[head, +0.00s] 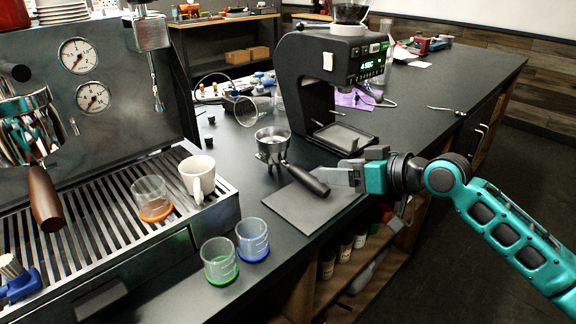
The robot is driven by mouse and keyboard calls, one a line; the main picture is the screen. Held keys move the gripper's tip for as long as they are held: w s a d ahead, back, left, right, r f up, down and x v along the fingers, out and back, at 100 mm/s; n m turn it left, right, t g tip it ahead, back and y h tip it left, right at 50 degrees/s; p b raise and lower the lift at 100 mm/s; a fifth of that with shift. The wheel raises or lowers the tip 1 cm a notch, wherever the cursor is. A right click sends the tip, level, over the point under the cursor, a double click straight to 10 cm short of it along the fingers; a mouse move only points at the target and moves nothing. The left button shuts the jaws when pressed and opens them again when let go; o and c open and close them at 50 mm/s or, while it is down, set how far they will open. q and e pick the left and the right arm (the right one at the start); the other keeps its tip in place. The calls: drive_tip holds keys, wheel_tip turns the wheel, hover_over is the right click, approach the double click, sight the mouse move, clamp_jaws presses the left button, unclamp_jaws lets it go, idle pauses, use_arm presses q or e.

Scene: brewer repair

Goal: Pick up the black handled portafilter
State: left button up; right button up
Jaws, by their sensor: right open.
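The black handled portafilter (272,152) stands on the dark counter, with its metal basket toward the back left. Its black handle (307,180) points to the front right, over a flat dark mat (300,212). My right gripper (328,178) comes in from the right at the handle's free end. It is open, and its grey fingers are at or very near the handle tip. I cannot tell whether they touch it or lie around it. My left gripper is not in view.
The espresso machine (125,95) fills the left, with a brown handled portafilter (42,190) fitted. A white mug (198,178) and an orange-based glass (151,198) stand on its grate. Green-based (219,260) and blue-based (252,239) cups stand in front. A black grinder (310,80) stands behind.

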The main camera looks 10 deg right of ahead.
sight(307, 173)
drive_tip(key=x, duration=0.3)
drive_tip(key=shift+w+a+f, duration=0.15)
drive_tip(key=shift+w+a, duration=0.05)
drive_tip(key=shift+w, duration=0.05)
drive_tip(key=shift+d+f+x, duration=0.1)
drive_tip(key=shift+f+x, duration=0.1)
drive_tip(key=shift+x, duration=0.7)
drive_tip(key=shift+d+f+x, duration=0.1)
drive_tip(key=shift+f+x, duration=0.05)
drive_tip(key=shift+x, duration=0.75)
drive_tip(key=shift+d+f+x, duration=0.1)
drive_tip(key=shift+f+x, duration=0.1)
drive_tip(key=shift+x, duration=0.7)
drive_tip(key=shift+s+a, duration=0.1)
drive_tip(key=shift+s, duration=0.05)
clamp_jaws()
drive_tip(key=shift+r, duration=0.15)
